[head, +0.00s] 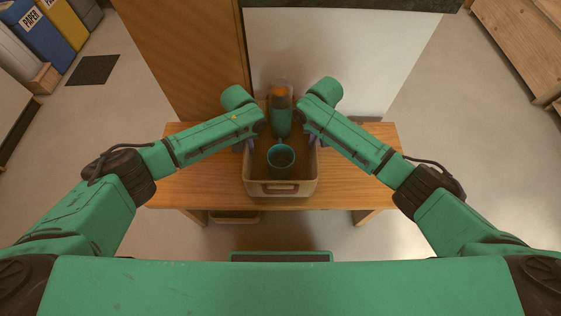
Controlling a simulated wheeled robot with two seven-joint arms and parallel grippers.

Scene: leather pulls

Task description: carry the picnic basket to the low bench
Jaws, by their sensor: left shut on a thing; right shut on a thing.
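The picnic basket (281,188) is a tan open-topped box with a slot in its near wall. It is over the middle of the low wooden bench (190,188); I cannot tell whether it rests on the top or is held just above it. A teal cup (281,158) and a green bottle (282,122) with an orange part are inside it. My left gripper (250,142) is shut on the basket's left side, and my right gripper (314,142) is shut on its right side. The fingertips are partly hidden by my arms.
A white panel (340,60) and a brown wooden panel (185,55) stand behind the bench. Bare bench top shows left and right of the basket. Blue (40,38) and yellow (66,20) bins stand far left; a wooden unit (520,45) is far right.

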